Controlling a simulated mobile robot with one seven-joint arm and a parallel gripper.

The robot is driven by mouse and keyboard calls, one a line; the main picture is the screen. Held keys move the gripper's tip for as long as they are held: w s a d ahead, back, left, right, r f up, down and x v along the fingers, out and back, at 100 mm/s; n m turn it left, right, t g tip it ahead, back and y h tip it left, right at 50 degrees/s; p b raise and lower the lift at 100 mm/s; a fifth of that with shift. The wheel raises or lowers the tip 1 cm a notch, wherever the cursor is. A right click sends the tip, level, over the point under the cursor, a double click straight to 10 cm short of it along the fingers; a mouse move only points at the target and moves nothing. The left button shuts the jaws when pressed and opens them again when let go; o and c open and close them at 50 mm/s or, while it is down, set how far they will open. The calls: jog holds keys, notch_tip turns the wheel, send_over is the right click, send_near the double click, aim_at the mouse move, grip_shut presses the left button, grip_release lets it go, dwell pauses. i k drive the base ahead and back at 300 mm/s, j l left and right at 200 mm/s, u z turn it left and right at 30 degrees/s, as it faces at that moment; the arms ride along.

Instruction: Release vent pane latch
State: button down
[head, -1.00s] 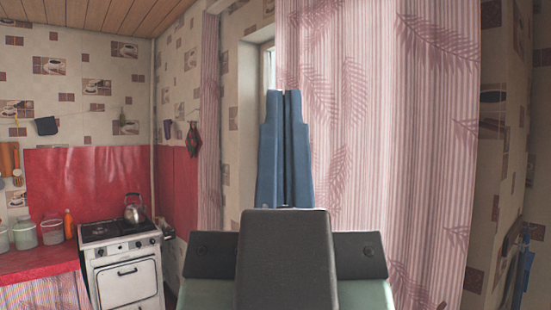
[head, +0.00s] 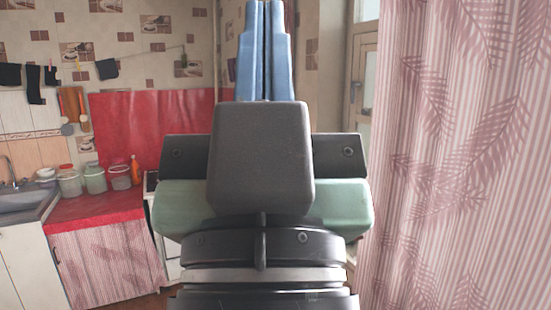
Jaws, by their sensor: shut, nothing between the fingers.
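My gripper (head: 265,8) has two blue fingers pressed together, pointing up at the top middle of the head view. They hold nothing. Right of it stands a pale window frame (head: 367,75), partly covered by a pink curtain (head: 460,150). A small handle (head: 355,91) shows on the frame, right of and below the fingertips and apart from them in the picture. I cannot tell whether this is the vent pane latch. The upper part of the window is cut off by the picture's top edge.
A red counter (head: 95,207) with several jars (head: 94,178) and an orange bottle (head: 136,170) stands at the left. A sink (head: 20,200) is at the far left. A white stove (head: 151,183) is mostly hidden behind my gripper. The curtain fills the right side.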

aim_at(354, 85)
jog(key=i+j+u, duration=0.1)
jog(key=i+u, duration=0.2)
jog(key=i, duration=0.5)
jog(key=i+u, duration=0.3)
jog(key=i, duration=0.5)
jog(key=i+z, duration=0.85)
jog(key=i+j+z, duration=0.25)
jog(key=z, duration=0.15)
jog(key=i+z, duration=0.3)
jog(key=z, duration=0.2)
jog(key=i+z, duration=0.25)
jog(key=z, duration=0.25)
jog(key=i+j+z, duration=0.25)
jog(key=z, duration=0.25)
